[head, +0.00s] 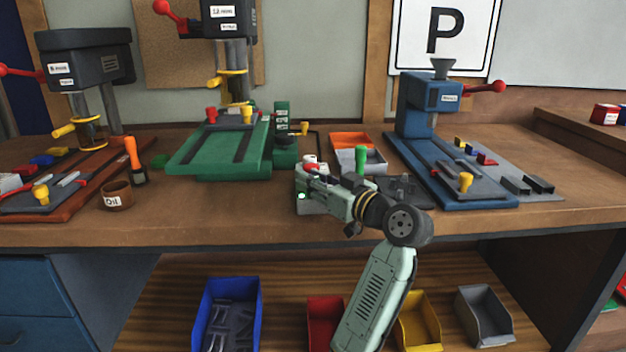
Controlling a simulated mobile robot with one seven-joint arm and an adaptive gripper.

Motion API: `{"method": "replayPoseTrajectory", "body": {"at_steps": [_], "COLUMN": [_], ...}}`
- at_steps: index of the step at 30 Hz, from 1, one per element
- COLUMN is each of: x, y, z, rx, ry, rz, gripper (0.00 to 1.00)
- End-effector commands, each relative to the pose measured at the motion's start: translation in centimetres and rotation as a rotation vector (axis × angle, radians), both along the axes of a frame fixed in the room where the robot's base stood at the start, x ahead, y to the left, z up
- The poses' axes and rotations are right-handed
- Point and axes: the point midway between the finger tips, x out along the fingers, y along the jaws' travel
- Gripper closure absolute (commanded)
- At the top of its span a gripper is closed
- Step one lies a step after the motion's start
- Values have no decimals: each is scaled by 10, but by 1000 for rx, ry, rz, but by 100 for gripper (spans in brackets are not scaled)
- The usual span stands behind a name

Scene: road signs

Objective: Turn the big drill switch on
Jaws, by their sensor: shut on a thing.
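The big drill is the green drill press (222,140) in the middle of the bench. A small pale grey switch box (305,207) stands at the bench's front, right of the drill's base. A small green light shows on its front, and there is red and white on its top. My gripper (316,176) reaches in from the right at the top of this box and is shut on the switch. The arm and gripper hide the box's right side and most of the grip, so the switch's exact position cannot be made out.
A green-handled tool (360,158) and an orange tray (351,142) stand close behind my gripper. A blue press (428,105) is at right, a dark drill press (84,62) at left. An oil pot (117,196) sits on the bench. Coloured bins, including a blue one (203,318), are below.

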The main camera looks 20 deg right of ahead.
Motion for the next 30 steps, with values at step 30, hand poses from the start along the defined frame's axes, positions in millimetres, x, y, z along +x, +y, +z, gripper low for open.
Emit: {"method": "replayPoseTrajectory", "body": {"at_steps": [30], "x": [-60], "y": [-26], "z": [0], "rx": [-1], "ry": [0], "rz": [-6], "gripper": [53]}}
